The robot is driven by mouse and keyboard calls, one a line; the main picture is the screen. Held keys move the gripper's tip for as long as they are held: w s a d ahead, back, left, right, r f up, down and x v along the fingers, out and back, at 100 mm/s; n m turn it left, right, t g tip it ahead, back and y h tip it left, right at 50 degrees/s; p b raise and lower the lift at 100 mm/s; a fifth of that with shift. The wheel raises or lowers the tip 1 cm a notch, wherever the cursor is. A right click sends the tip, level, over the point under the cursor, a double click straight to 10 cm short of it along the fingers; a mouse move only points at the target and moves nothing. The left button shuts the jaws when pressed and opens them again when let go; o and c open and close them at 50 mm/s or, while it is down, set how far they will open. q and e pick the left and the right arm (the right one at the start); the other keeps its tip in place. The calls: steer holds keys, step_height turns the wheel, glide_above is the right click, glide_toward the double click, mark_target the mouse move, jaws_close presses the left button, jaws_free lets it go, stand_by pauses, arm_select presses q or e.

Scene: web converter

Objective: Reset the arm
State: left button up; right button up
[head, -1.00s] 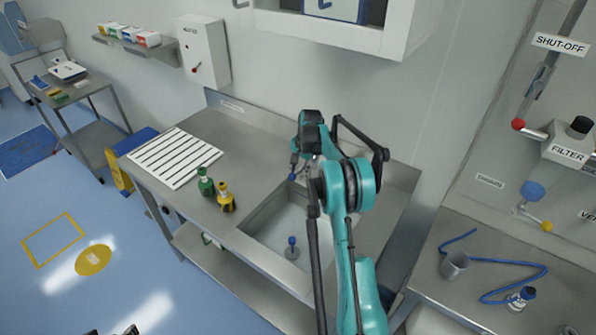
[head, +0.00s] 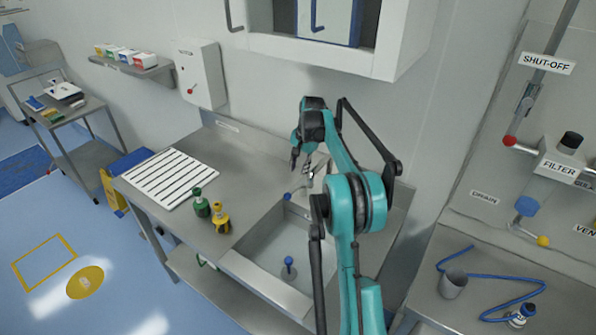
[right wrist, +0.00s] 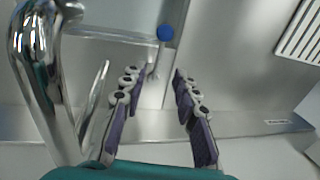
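My right arm, teal and black, rises through the middle of the head view. Its right gripper (head: 296,160) points down above the back of the sink, beside the tap (head: 310,178). In the right wrist view the two purple-padded fingers (right wrist: 162,75) are apart with nothing between them. Just beyond the fingertips is a grey rod with a blue knob (right wrist: 165,33) at the sink rim; the knob also shows in the head view (head: 287,197). The chrome tap (right wrist: 38,75) is close on the left in the wrist view. My left gripper is out of view.
The sink (head: 262,282) holds a blue-topped plug (head: 289,262). Green (head: 201,205) and yellow (head: 220,218) bottles stand left of it, by a white slatted rack (head: 168,178). A wall cabinet (head: 400,40) hangs above. A right bench holds a metal cup (head: 453,285) and blue hose (head: 500,312).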

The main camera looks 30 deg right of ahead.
stand_by(0.3)
steer(key=s+a+r+n+t+h+b, duration=0.1)
steer(key=s+a+r+n+b, duration=0.15)
steer(key=s+a, duration=0.6)
steer(key=s+a+r+n+t+b, duration=0.1)
steer(key=s+a+r+n+b, duration=0.25)
steer(key=a, duration=0.75)
steer(key=s+a+f+n+t+b, duration=0.1)
steer(key=s+a+f+n, duration=0.3)
steer(key=s, duration=0.6)
steer(key=s+a+f+n+t+b, duration=0.1)
steer(key=s+a+f+n+t, duration=0.1)
steer(key=s+a+f, duration=0.4)
steer(key=s+f+n, duration=0.1)
steer(key=s+f, duration=0.1)
steer(key=s, duration=0.2)
steer(key=shift+s+n, duration=0.25)
steer(key=shift+n, duration=0.15)
steer(key=shift+f, duration=0.1)
